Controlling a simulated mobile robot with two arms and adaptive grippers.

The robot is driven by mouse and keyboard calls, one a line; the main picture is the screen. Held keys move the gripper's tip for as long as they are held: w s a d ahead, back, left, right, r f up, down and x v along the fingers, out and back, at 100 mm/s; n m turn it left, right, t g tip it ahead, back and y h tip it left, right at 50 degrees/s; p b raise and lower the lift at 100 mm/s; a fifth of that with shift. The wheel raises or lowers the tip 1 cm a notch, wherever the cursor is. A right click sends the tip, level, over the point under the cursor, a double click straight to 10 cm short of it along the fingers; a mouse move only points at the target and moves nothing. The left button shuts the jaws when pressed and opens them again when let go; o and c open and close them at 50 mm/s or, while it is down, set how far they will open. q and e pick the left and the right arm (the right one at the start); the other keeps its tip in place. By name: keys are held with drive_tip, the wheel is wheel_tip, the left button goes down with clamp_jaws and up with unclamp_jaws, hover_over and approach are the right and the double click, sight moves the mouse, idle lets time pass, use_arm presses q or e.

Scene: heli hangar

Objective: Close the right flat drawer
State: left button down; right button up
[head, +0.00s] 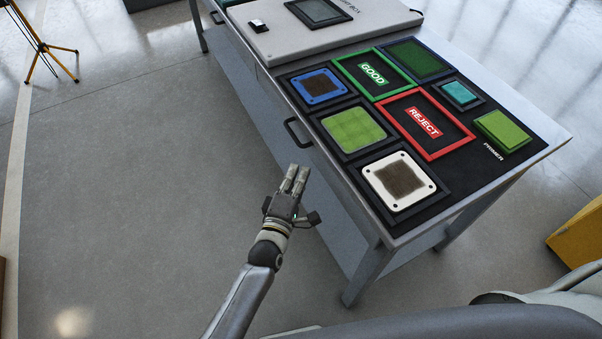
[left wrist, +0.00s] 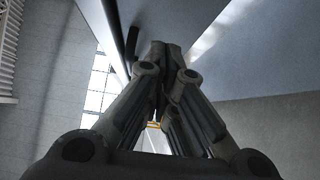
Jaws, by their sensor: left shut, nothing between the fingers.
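The right flat drawer (head: 325,172) is under the front edge of the workbench, with a black bar handle (head: 297,132) on its front. How far it stands out cannot be told from this angle. My left gripper (head: 297,168) is shut and empty, its fingertips just below the handle in the head view and apart from it there. In the left wrist view my left gripper's fingers (left wrist: 166,48) meet at the tips, and the dark handle (left wrist: 131,42) shows just left of them. My right gripper is out of view.
The workbench top (head: 555,137) carries a black mat with a green GOOD frame (head: 340,66), a red REJECT frame (head: 468,142) and several coloured pads. A grey case (head: 345,35) lies behind. A yellow tripod (head: 42,50) stands at the far left. The floor left of the bench is clear.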

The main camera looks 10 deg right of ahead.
use_arm(q)
drive_tip(key=v, duration=1)
drive_tip(key=s+a+f+m+g+y+p, duration=0.1)
drive_tip(key=s+a+f+m+g+y, duration=0.25)
drive_tip(key=f, duration=0.55)
drive_tip(key=s+a+f+m+g, duration=0.1)
drive_tip(key=s+a+f+m, duration=0.1)
drive_tip(key=s+a+f, duration=0.5)
drive_tip(key=a+f+m+g+y+p, duration=0.1)
drive_tip(key=a+f+m+g+y, duration=0.15)
drive_tip(key=f, duration=0.85)
drive_tip(key=s+a+f+m+g+y, duration=0.1)
drive_tip(key=s+a+f, duration=0.3)
drive_tip(key=s, duration=0.4)
drive_tip(key=s+a+f+m+g+y+p, duration=0.1)
drive_tip(key=s+a+f+m+g, duration=0.2)
drive_tip(key=s+a, duration=0.3)
drive_tip(key=s+a+f+m+g+y, duration=0.1)
drive_tip(key=s+a+f, duration=0.4)
drive_tip(key=s, duration=0.6)
drive_tip(key=m+g, duration=0.1)
drive_tip(key=g, duration=0.1)
drive_tip(key=shift+s+a+f+g+p, duration=0.15)
drive_tip(key=shift+a+f+g+p, duration=0.1)
drive_tip(key=shift+g+p, duration=0.1)
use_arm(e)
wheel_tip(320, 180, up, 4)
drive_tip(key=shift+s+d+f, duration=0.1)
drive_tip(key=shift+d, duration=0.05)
